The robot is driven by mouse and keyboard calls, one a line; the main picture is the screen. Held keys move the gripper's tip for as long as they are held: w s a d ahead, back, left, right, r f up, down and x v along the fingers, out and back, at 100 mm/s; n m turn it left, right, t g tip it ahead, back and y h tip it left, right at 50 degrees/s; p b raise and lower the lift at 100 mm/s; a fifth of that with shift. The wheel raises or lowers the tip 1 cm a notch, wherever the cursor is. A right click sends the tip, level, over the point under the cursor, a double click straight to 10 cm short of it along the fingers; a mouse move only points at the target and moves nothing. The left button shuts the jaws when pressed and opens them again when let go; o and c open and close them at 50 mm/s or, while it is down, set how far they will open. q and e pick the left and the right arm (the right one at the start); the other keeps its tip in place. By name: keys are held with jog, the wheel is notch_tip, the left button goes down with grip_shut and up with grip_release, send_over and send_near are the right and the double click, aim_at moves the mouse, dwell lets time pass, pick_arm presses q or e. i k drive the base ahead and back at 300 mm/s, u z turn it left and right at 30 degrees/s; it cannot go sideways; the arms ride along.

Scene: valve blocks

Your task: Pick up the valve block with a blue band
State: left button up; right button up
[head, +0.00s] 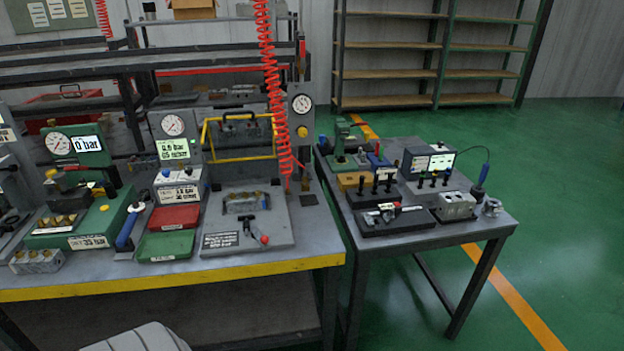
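Several valve blocks show in the head view. A silver block (37,261) sits at the front left of the long bench. A block with brass fittings (247,203) sits in a grey fixture (225,240) with a red-knobbed lever. Another silver block (455,206) with holes stands near the front right of the small table. A block with brass parts (66,221) sits in the green test station at the left. I cannot make out a blue band on any of them. Neither of my grippers is in view.
The long bench (300,261) has a yellow front edge and carries gauges, a red tray (173,217) and a green tray (166,245). A red coiled hose (272,80) hangs above it. The small table (436,238) stands right. Green floor (570,220) is clear beyond.

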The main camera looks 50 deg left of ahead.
aim_at(244, 201)
jog(key=u, duration=0.15)
jog(key=i, duration=1.1)
jog(key=u, duration=1.1)
jog(key=i, duration=0.45)
jog(key=u, duration=0.4)
